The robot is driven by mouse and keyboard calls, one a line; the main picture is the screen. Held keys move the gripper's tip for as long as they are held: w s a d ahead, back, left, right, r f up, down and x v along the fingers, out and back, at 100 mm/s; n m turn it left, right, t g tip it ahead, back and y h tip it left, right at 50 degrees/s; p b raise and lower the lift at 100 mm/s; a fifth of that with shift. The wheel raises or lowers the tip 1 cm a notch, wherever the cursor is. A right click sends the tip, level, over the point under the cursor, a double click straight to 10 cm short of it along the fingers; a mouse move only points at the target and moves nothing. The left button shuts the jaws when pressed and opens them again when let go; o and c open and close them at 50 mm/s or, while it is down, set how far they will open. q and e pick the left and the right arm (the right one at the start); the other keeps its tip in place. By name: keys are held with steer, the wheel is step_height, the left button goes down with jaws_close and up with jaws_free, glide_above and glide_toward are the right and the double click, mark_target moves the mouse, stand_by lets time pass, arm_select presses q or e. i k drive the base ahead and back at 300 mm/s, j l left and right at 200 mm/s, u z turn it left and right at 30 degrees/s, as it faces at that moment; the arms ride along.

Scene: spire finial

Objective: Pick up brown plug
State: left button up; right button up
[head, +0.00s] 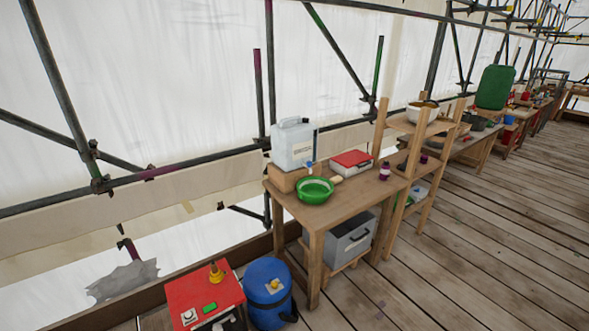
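I cannot pick out a brown plug with certainty. A small tan piece (337,179) lies at the right rim of a green bowl (314,190) on the wooden table (350,206); it is too small to identify. A yellow-brown knobbed item (216,273) stands upright on a red-topped box (196,292) at the bottom left. Small dark items (423,158) sit on the wooden shelf unit beyond the table. Neither of my grippers is in view.
A blue barrel (268,292) stands in front. The plank floor (470,250) on the right is clear.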

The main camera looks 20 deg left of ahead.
mark_target(215, 272)
steer(key=u, duration=1.3)
